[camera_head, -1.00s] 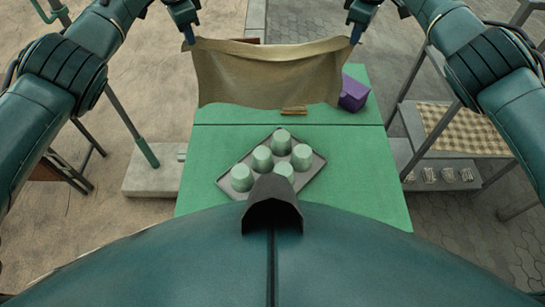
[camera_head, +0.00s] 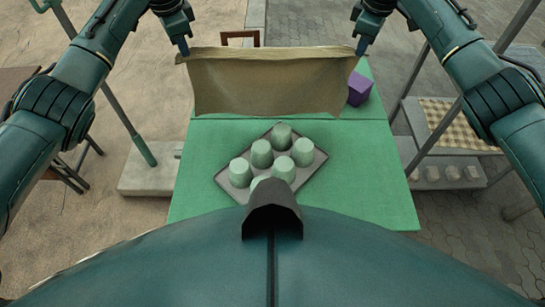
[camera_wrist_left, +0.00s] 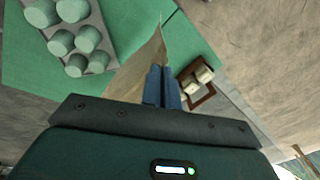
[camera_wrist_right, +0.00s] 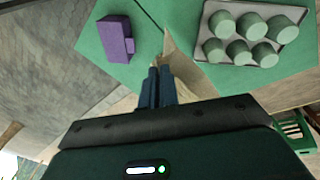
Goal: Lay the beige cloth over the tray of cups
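The beige cloth (camera_head: 265,84) hangs stretched between my two grippers over the far part of the green table. My left gripper (camera_head: 184,52) is shut on its upper left corner; the cloth also shows at the fingertips in the left wrist view (camera_wrist_left: 146,66). My right gripper (camera_head: 361,50) is shut on its upper right corner, with cloth at the fingers in the right wrist view (camera_wrist_right: 178,65). The grey tray (camera_head: 305,173) holds several pale green upturned cups (camera_head: 262,153) and lies nearer to me than the cloth. My own body hides the tray's near corner.
The green table (camera_head: 370,175) has free room on both sides of the tray. A purple block (camera_head: 359,89) stands at the back right, beside the cloth. A brown wooden frame (camera_head: 240,38) shows behind the cloth. A shelf with a checkered cloth (camera_head: 457,127) stands to the right.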

